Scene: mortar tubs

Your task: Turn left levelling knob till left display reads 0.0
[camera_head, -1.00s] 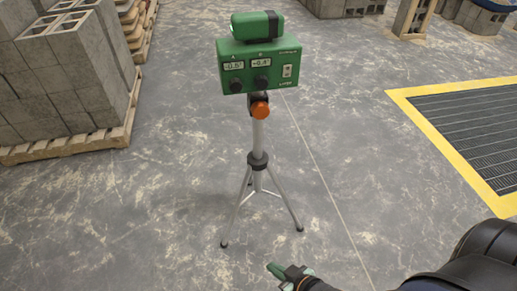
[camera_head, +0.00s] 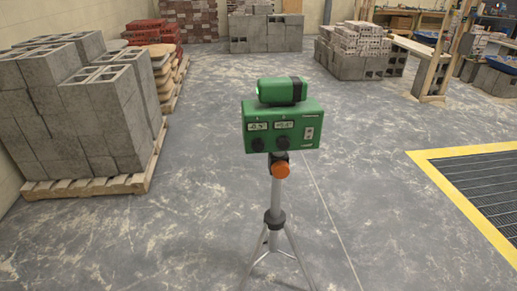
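The green levelling instrument (camera_head: 284,124) stands on a grey tripod (camera_head: 274,215) in the middle of the head view. Its front has two displays above two dark knobs. The left display (camera_head: 257,127) seems to show a negative value near -0.5, but it is too small to read surely. The right display (camera_head: 284,124) seems to read +0.4. The left knob (camera_head: 257,145) and the right knob (camera_head: 283,144) are clear of any gripper. Neither of my grippers is in this view.
A pallet of grey blocks (camera_head: 80,115) stands at the left. A yellow-edged floor grate (camera_head: 480,190) lies at the right. More blocks (camera_head: 360,50) and a wooden frame (camera_head: 435,60) stand at the back. The floor around the tripod is open.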

